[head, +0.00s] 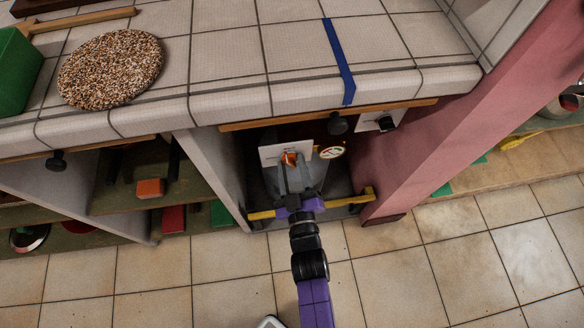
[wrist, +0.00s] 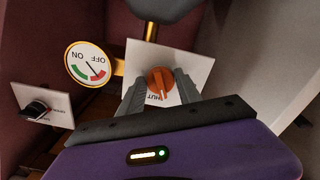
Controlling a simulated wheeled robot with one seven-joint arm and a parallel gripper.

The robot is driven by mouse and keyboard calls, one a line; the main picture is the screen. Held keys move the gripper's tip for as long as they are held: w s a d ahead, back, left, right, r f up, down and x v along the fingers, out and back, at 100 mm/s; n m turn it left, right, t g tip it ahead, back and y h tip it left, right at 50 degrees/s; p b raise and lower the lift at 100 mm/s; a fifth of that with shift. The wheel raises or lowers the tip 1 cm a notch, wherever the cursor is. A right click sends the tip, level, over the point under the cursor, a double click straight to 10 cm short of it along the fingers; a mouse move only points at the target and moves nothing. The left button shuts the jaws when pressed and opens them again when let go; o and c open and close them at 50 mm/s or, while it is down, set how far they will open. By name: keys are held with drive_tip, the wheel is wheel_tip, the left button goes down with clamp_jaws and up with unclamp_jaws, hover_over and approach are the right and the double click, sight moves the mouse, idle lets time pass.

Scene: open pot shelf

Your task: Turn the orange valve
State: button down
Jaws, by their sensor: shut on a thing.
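The orange valve (wrist: 160,82) is a round knob with a ridge, set on a white plate (wrist: 190,68) with partly hidden lettering. In the head view the valve (head: 289,159) shows in the recess under the tiled counter. My gripper (wrist: 160,88) has its two grey fingers on either side of the knob, shut on it. The gripper also shows in the head view (head: 290,168), reaching into the recess. The fingers hide the lower edges of the plate. The knob's ridge points roughly down in the wrist view.
A round ON/OFF gauge (wrist: 90,64) sits beside the valve plate, its needle near the green and red bands. A black knob (wrist: 36,109) on another white plate is further left. A yellow bar (head: 262,215) crosses the recess front. The pink wall (head: 440,130) bounds the right side.

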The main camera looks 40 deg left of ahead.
drive_tip(key=n+b, duration=0.3)
drive_tip(key=n, duration=0.4)
drive_tip(key=n+b, duration=0.1)
drive_tip(key=n, duration=0.4)
drive_tip(key=shift+r+n+b, duration=0.1)
drive_tip(key=shift+n+b, duration=0.2)
drive_tip(key=shift+n, duration=0.1)
idle(0.3)
drive_tip(key=c, duration=0.9)
unclamp_jaws()
drive_tip(key=shift+o, duration=0.2)
drive_tip(key=shift+d, duration=0.1)
drive_tip(key=p+v, duration=0.2)
drive_tip(key=v, duration=0.5)
drive_tip(key=shift+s+d, duration=0.2)
drive_tip(key=shift+d, duration=0.05)
